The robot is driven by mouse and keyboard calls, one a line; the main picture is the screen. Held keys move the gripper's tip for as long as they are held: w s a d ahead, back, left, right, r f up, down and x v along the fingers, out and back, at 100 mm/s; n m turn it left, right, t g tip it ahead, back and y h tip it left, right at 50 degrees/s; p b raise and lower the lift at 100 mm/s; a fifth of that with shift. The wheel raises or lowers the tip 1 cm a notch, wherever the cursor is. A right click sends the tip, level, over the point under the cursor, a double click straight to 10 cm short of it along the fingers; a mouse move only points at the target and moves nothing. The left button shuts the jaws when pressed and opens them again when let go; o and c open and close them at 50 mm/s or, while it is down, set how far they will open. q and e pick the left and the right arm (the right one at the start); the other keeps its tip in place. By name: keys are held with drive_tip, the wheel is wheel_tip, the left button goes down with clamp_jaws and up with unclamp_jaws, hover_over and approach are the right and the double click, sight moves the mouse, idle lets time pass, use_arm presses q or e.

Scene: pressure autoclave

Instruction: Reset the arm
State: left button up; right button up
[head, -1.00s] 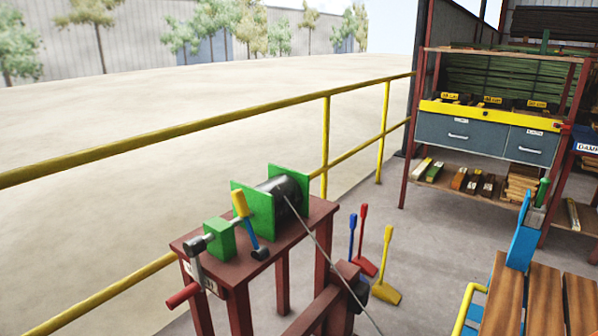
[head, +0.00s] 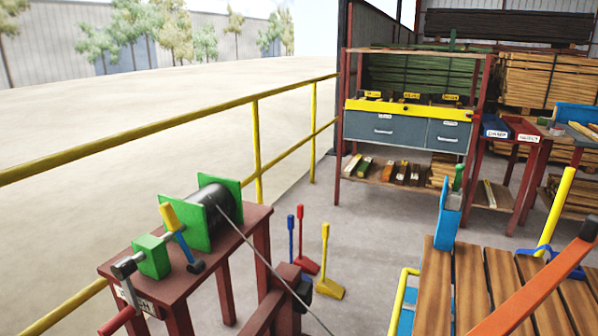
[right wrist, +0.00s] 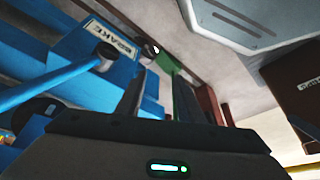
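In the right wrist view, my right gripper (right wrist: 178,105) shows two dark fingers standing apart. A green piece (right wrist: 185,100) appears between and beyond them; whether they touch it is unclear. No grasped thing is clear. My left gripper is not in the head view, and I cannot make out my right gripper there.
A winch (head: 205,212) with a yellow-handled lever (head: 172,220) stands front left by a yellow railing (head: 230,108). A slatted wooden table (head: 490,290) and an orange bar (head: 540,290) are at right. A blue box labelled BRAKE (right wrist: 100,40) is close to my right wrist.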

use_arm(q)
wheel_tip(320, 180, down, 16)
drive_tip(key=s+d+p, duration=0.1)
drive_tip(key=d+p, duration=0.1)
drive_tip(key=p, duration=1)
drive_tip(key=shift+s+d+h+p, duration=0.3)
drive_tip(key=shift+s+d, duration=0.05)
use_arm(e)
wheel_tip(320, 180, down, 17)
drive_tip(key=t, duration=0.1)
drive_tip(key=shift+w+r, duration=0.15)
drive_tip(key=shift+a, duration=0.15)
